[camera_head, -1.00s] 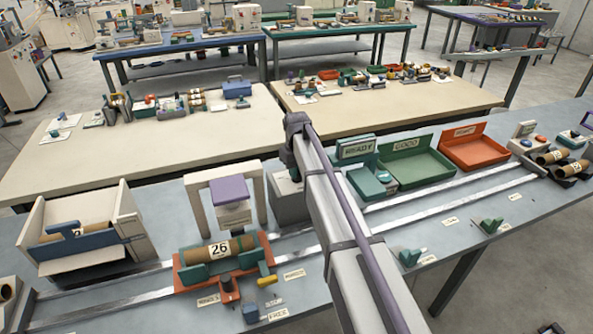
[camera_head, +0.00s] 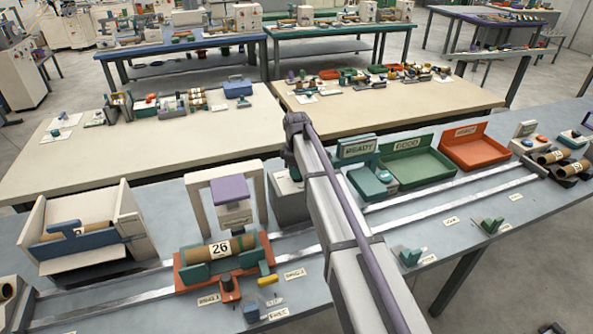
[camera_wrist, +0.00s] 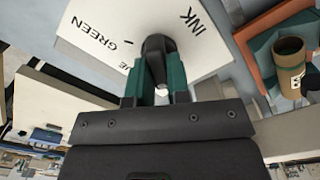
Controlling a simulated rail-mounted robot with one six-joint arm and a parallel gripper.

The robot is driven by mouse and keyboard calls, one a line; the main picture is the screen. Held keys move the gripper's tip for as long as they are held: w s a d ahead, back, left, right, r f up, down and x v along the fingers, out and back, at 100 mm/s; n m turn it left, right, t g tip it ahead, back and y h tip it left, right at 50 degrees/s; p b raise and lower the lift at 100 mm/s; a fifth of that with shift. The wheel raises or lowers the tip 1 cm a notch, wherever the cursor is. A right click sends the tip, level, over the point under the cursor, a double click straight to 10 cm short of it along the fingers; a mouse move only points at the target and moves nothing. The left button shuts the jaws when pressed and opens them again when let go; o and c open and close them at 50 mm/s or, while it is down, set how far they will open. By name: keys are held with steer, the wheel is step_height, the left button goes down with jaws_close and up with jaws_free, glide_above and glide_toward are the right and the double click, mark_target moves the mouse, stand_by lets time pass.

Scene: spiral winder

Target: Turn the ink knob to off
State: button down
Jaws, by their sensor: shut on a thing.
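The ink knob (camera_wrist: 158,55) is a dark knob on a white panel (camera_wrist: 92,25) in the wrist view. The panel carries the words INK and GREEN and part of another word ending in UE; an off mark is not visible. My gripper (camera_wrist: 160,82) has teal fingers, one on each side of the knob, and is shut on it. The fingers and palm hide part of the panel. In the head view a grey box with a pale top (camera_head: 287,205) stands behind my arm; the knob and fingertips cannot be made out there.
Metal rails (camera_head: 455,195) run along the bench. A green tray (camera_head: 415,165) and an orange tray (camera_head: 475,150) stand to the right.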

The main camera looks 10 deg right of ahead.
steer(key=shift+n, duration=0.4)
steer(key=c, duration=1.1)
jaws_free()
step_height(320, 180, up, 11)
steer(key=p, duration=1.1)
steer(key=shift+f, duration=0.1)
